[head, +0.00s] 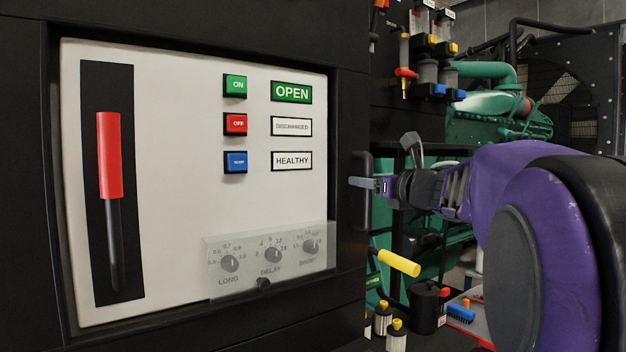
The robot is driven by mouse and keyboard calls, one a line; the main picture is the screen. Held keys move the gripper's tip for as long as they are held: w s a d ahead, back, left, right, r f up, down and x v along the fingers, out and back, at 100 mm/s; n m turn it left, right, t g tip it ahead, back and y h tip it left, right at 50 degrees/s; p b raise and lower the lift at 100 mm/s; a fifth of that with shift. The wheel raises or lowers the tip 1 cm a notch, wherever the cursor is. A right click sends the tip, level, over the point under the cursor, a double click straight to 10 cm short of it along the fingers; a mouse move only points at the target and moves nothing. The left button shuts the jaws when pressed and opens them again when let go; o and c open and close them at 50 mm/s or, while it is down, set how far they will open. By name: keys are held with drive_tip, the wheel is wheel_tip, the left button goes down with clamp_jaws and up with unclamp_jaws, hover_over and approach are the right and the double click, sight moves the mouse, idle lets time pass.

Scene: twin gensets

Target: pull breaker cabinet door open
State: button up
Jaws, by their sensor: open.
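The breaker cabinet door (352,100) is black and fills the left and middle of the head view. A dark vertical bar handle (367,192) stands on its right edge. My gripper (364,184), on a purple arm from the right, is at the handle at about mid-height. The gripper is open, and its fingertips overlap the handle in the picture. Whether they touch it I cannot tell. A white breaker panel (180,180) is framed on the left, with a red-gripped lever (109,155). The door looks shut; its far edge is partly hidden.
The panel has ON, OFF and blue buttons (235,162) and a clear cover (270,260) over several dials. Right of the cabinet are a green engine (490,115), a yellow-handled tool (399,263) and a black container (427,305). My arm fills the lower right.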

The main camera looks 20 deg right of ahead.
drive_tip(key=shift+w, duration=0.1)
clamp_jaws()
idle(0.3)
idle(1.2)
